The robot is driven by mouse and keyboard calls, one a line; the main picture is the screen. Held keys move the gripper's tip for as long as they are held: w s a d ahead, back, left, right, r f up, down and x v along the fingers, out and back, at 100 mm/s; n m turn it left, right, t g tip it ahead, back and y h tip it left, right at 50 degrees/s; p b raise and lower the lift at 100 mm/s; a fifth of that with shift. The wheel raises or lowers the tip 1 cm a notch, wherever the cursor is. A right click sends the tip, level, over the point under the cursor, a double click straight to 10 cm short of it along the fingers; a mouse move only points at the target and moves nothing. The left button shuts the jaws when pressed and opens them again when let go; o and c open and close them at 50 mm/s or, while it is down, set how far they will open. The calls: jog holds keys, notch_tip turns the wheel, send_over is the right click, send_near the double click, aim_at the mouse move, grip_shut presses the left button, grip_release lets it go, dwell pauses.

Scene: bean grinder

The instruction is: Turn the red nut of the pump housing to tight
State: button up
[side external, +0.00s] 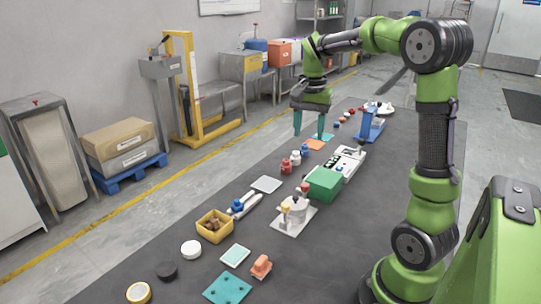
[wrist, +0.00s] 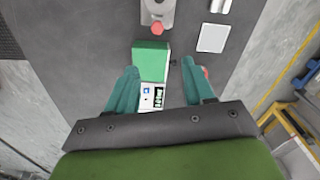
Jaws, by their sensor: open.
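The pump housing (side external: 296,210) is a pale grey-white body on a flat light plate, near the middle of the dark table in the side view. A red nut (side external: 304,187) shows at its far side. In the wrist view the housing (wrist: 158,10) is cut by the top edge, with the red nut (wrist: 157,28) below it. My gripper (side external: 309,134) is open and empty above the table, well behind the housing. In the wrist view its teal fingers (wrist: 159,68) are spread wide, apart from the nut.
A green box (side external: 325,184) stands between my gripper and the housing, beside a white device (side external: 348,160). Several small red, white and blue jars (side external: 295,158) stand left of them. A yellow bin (side external: 214,226) and a blue stand (side external: 370,124) are also on the table.

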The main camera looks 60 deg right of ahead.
aim_at(305, 184)
jog(key=shift+m, duration=0.4)
jog(key=f, duration=1.6)
jog(key=shift+s+a, duration=0.15)
jog(key=shift+a, duration=0.05)
grip_shut()
